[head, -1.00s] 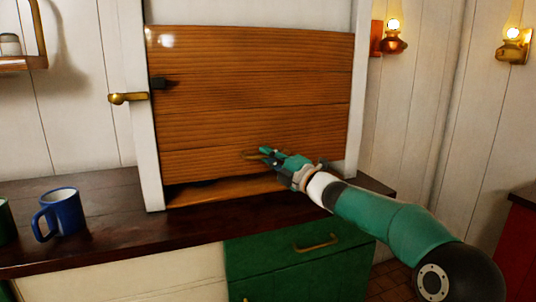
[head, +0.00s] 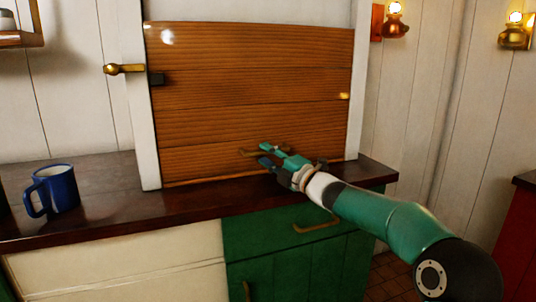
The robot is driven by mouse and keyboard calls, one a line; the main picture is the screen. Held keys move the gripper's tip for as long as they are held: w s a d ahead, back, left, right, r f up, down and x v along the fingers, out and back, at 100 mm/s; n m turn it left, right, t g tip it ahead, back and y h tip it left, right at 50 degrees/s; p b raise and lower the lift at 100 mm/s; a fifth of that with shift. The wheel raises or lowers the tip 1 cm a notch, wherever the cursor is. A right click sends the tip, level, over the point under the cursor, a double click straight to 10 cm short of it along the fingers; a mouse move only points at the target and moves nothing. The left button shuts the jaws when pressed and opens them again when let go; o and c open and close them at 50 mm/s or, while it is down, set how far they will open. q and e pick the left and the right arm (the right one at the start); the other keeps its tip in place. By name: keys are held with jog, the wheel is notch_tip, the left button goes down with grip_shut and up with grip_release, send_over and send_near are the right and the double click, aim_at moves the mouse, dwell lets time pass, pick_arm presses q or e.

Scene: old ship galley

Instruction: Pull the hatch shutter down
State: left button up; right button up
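The wooden hatch shutter (head: 245,95) is down in its white frame. Its lower edge meets the dark countertop, with no clear gap showing. A brass handle (head: 249,153) sits low on the shutter, partly hidden by my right gripper. My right gripper (head: 266,155) is in front of the handle with its two fingertips spread apart, one above the other. It does not appear to hold the handle. My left gripper is not in view.
A blue mug (head: 55,190) stands on the countertop (head: 130,212) at left. Green drawers with a brass handle (head: 317,225) are below. Two lit lamps (head: 393,22) hang on the right wall.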

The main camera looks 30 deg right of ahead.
jog(key=shift+s+r, duration=0.15)
jog(key=v, duration=1.1)
jog(key=shift+s+f, duration=0.2)
jog(key=shift+s, duration=0.15)
jog(key=shift+d, duration=0.1)
